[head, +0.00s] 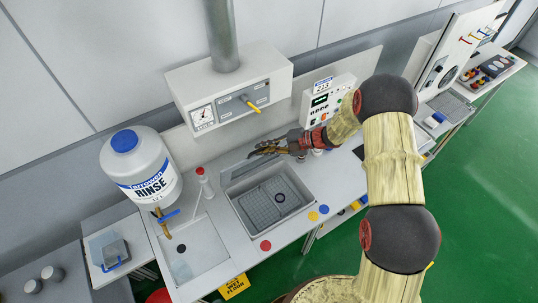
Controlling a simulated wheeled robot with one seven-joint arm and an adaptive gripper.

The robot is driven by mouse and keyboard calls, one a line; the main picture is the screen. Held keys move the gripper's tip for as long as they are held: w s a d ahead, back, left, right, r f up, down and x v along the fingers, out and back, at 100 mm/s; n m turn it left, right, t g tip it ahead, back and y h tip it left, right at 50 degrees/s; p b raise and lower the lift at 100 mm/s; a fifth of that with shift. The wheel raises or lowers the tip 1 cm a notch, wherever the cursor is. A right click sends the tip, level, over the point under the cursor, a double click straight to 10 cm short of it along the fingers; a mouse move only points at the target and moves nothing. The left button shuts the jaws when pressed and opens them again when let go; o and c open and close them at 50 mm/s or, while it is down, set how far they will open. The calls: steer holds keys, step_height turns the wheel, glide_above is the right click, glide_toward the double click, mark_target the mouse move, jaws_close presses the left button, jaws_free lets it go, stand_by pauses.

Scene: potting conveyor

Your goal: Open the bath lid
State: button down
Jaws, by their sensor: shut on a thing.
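The bath (238,213) is a grey rectangular basin set in the white bench, and its inside is open to view. A grey mesh basket floor and a dark ring (280,198) show in it. The bath lid (241,170) is a grey panel raised at the bath's back edge, seen at a steep angle. My gripper (262,149), dark with a red wrist, is at the lid's upper edge behind the bath. It is shut on the lid; the exact contact is small and partly hidden by the fingers.
A white RINSE bottle (142,178) with a brass tap stands left over a shallow sink (191,248). A grey control box (229,88) with a gauge and yellow lever hangs above the bench. A panel (328,101) with buttons stands behind my wrist. Green floor lies right.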

steer(key=shift+w+a+r+m+g+h+p, duration=0.15)
steer(key=shift+w+a+r+h+p, duration=0.15)
steer(key=shift+w+a, duration=0.3)
steer(key=shift+w+a+r+m+g+h+p, duration=0.1)
steer(key=shift+w+a+r+m+g+p, duration=0.2)
steer(key=shift+w, duration=0.5)
steer(key=shift+f, duration=0.1)
steer(key=c, duration=2.2)
jaws_free()
steer(key=shift+d, duration=0.1)
steer(key=v, duration=1.1)
steer(key=shift+s+d+r, duration=0.15)
steer(key=shift+d+r, duration=0.05)
steer(key=shift+d, duration=0.15)
steer(key=shift+c, duration=0.5)
